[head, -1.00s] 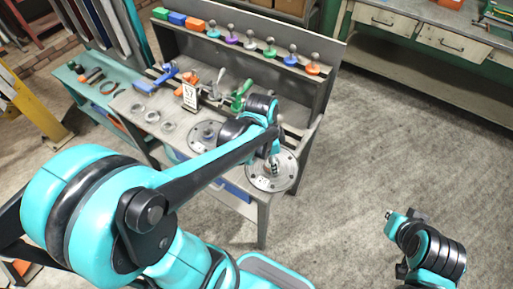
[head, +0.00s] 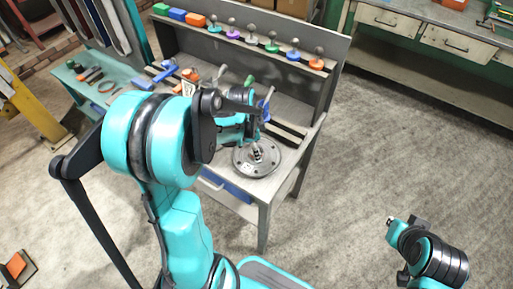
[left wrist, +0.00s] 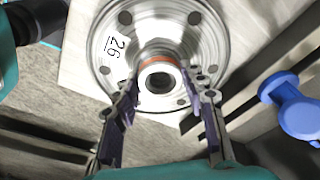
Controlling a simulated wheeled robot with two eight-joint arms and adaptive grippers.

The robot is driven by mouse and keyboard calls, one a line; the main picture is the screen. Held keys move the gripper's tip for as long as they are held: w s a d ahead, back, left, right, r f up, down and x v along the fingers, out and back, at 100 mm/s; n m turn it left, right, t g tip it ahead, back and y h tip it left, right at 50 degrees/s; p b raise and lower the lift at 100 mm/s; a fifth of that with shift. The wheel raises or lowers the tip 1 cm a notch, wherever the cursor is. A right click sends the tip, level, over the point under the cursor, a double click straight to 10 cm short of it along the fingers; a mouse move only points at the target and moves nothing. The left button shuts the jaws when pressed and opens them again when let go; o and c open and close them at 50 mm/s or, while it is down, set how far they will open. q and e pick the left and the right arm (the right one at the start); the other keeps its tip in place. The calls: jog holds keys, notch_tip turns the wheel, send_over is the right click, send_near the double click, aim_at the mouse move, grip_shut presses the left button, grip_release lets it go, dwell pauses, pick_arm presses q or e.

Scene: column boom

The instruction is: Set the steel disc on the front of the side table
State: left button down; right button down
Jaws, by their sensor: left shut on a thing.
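The steel disc (head: 248,168) is round and grey with holes around its rim and a raised hub. In the head view it is at the front right of the grey workbench. The left wrist view shows its face (left wrist: 103,62), marked 26. My left gripper (left wrist: 165,95) is shut on the disc at its hub, with a finger on either side. I cannot tell whether the disc touches the bench. A teal table (head: 82,92), seemingly the side table, stands left of the bench, partly hidden by my arm. My right gripper (head: 393,222) is at the lower right, away from the bench.
The grey workbench (head: 284,158) has a raised back shelf with coloured blocks and several knobbed pieces. Blue, orange and green tools lie on its top; a blue handle (left wrist: 290,105) is close to the disc. Rings and tools lie on the teal table. Open floor lies right.

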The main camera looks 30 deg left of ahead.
pick_arm(q)
jog(key=shift+f, duration=0.85)
jog(key=shift+f+b, duration=0.2)
jog(key=shift+b, duration=0.1)
jog(key=c, duration=0.9)
grip_release()
jog(key=shift+o, duration=0.2)
jog(key=shift+r, duration=0.15)
